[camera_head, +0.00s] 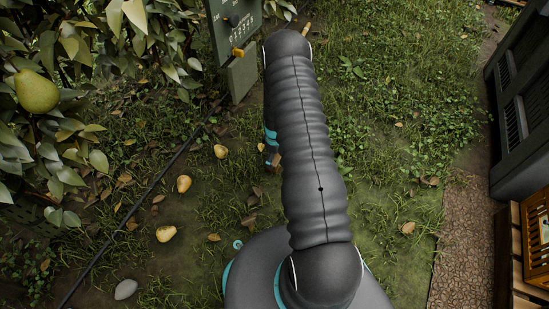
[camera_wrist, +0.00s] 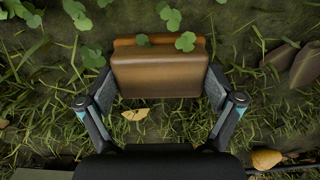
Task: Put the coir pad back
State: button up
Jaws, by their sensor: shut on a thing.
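A brown, rounded block, which I take to be the coir pad (camera_wrist: 160,75), is between the two fingers of my gripper (camera_wrist: 160,92) in the wrist view. The fingers press on its left and right sides. A strip of brighter orange-brown shows along its far edge. Grass and bare soil lie beneath it; I cannot tell how far below.
A green panel (camera_head: 222,25) with dials and digits stands at the top. Leafy branches with a hanging pear (camera_head: 36,91) fill the left. Several pears (camera_head: 166,234) lie on the grass. A dark cable (camera_head: 140,200) crosses the ground. A grey bin (camera_head: 520,100) and wooden crate (camera_head: 518,245) stand right.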

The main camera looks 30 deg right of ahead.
jog(key=shift+c, duration=0.3)
jog(key=o, duration=0.8)
